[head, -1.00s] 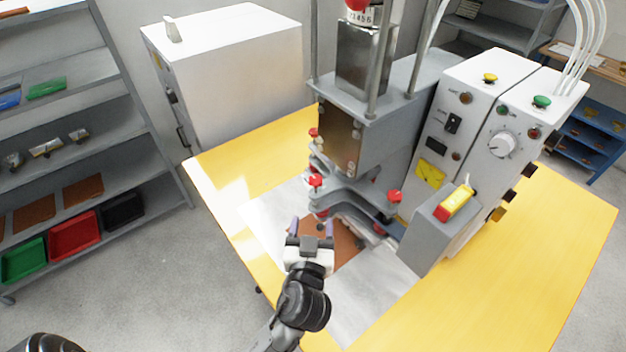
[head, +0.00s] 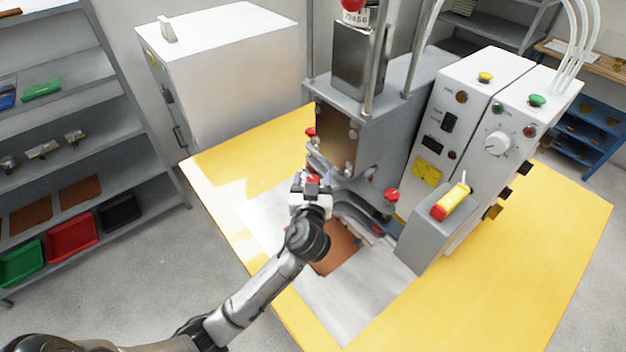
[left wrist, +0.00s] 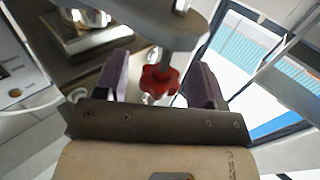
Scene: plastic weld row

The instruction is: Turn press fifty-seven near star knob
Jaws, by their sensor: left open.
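My left gripper (head: 312,180) is at the front left corner of the grey press (head: 345,135). It covers most of the near red star knob (head: 311,178) in the head view. In the left wrist view the red star knob (left wrist: 160,80) hangs on a metal stem under a grey plate. It sits between the two purple finger pads of the left gripper (left wrist: 160,76). The pads are open on either side, and a gap shows next to the knob. My right gripper is out of view.
The press stands on a yellow table (head: 540,260) with a brown sheet (head: 338,252) under it. A grey control box with a yellow and red switch (head: 450,202) stands to the right. White cabinets with a dial (head: 496,143) rise behind it.

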